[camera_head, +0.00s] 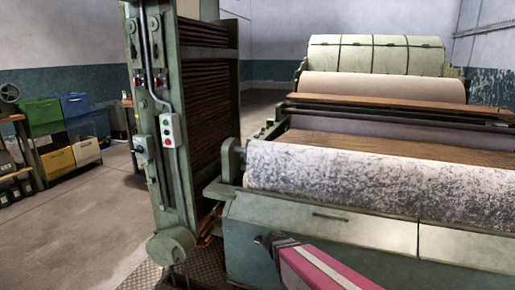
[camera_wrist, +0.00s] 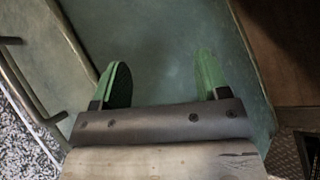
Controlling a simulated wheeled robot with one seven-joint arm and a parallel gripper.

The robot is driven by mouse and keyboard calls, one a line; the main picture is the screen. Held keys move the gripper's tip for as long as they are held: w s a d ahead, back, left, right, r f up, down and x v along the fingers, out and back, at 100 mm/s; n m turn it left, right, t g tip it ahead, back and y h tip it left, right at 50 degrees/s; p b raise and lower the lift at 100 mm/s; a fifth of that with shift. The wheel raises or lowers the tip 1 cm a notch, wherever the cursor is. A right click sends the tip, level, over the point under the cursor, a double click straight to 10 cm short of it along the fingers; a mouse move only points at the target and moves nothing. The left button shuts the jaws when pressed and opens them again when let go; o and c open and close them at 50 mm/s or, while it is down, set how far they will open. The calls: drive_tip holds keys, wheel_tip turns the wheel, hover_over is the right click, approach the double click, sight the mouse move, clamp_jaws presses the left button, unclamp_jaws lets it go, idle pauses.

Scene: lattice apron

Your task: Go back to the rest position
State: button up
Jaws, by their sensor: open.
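My gripper (camera_wrist: 163,78) is open in the wrist view, its two green fingers apart with nothing between them. A grey-green machine panel (camera_wrist: 165,40) lies beyond the fingers. In the head view, the dark end of my pink arm (camera_head: 272,241) reaches in from the lower right, in front of the machine's grey-green front panel (camera_head: 320,232). The fingers cannot be made out there. I cannot tell if the gripper touches the panel.
A tall green slatted frame (camera_head: 205,85) stands left of the arm, with a control box (camera_head: 167,130) on its post. A speckled roller (camera_head: 375,180) lies behind the front panel. Colored bins (camera_head: 40,117) stand far left. Floor (camera_head: 90,215) is open at left.

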drive_tip(key=s+r+m+g+y, duration=0.2)
drive_tip(key=s+r+m+y, duration=0.2)
drive_tip(key=y, duration=0.5)
wheel_tip(320, 180, up, 3)
drive_tip(key=m, duration=0.2)
drive_tip(key=shift+d+m, duration=0.2)
drive_tip(key=shift+m, duration=0.1)
drive_tip(key=shift+f, duration=0.15)
